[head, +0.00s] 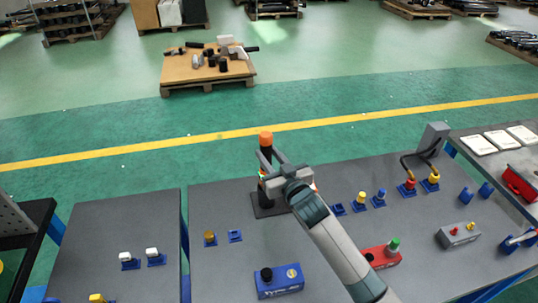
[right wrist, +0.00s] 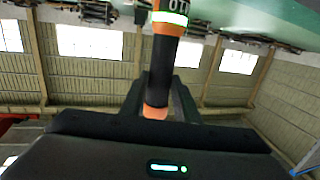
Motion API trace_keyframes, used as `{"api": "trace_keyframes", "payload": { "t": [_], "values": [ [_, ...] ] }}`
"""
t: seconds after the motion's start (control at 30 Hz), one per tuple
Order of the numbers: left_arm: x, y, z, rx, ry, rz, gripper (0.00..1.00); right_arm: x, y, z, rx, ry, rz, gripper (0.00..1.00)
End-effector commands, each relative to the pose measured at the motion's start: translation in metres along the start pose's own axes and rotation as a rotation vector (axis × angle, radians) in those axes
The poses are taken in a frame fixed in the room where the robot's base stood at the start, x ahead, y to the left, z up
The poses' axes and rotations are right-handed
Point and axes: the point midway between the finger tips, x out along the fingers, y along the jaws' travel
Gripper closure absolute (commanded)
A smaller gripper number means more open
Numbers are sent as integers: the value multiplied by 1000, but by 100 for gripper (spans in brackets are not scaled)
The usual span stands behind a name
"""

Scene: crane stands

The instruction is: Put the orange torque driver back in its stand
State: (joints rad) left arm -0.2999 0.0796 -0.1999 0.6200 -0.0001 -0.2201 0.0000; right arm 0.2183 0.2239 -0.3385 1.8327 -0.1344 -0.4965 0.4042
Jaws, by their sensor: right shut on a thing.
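The orange torque driver (head: 265,139) shows an orange top and black body in the head view. It is held roughly upright. My right gripper (head: 269,163) is shut around it. In the right wrist view the driver (right wrist: 160,65) runs between the fingers, with black and orange sections and a white label band. A dark stand base (head: 265,211) lies on the grey table directly below the gripper; the gripper and arm hide part of it. I cannot tell whether the driver's lower end touches the stand. My left gripper is not in view.
On the grey table (head: 215,270) stand a blue box (head: 280,283), a red box (head: 383,257) and a grey box (head: 458,236). Several small blue holders with coloured plugs stand around, including a brown-topped one (head: 209,238). The table's far edge is just behind the stand.

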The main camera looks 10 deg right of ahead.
Motion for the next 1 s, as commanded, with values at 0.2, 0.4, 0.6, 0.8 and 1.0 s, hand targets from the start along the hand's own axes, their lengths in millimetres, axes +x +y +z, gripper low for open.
{"api": "trace_keyframes", "payload": {
  "t": [0.2, 0.4, 0.6, 0.8, 1.0],
  "values": [
    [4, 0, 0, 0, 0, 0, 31, 1, 0, 4, 0, 7, -1, 100],
    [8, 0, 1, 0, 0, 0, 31, 1, 0, 10, 0, 7, 0, 100],
    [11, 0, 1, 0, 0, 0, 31, 2, 0, 15, 1, 7, 0, 100],
    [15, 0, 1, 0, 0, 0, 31, 2, 0, 21, 1, 7, -1, 100],
    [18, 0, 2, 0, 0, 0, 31, 2, 0, 26, 1, 8, -1, 100]
  ]
}}
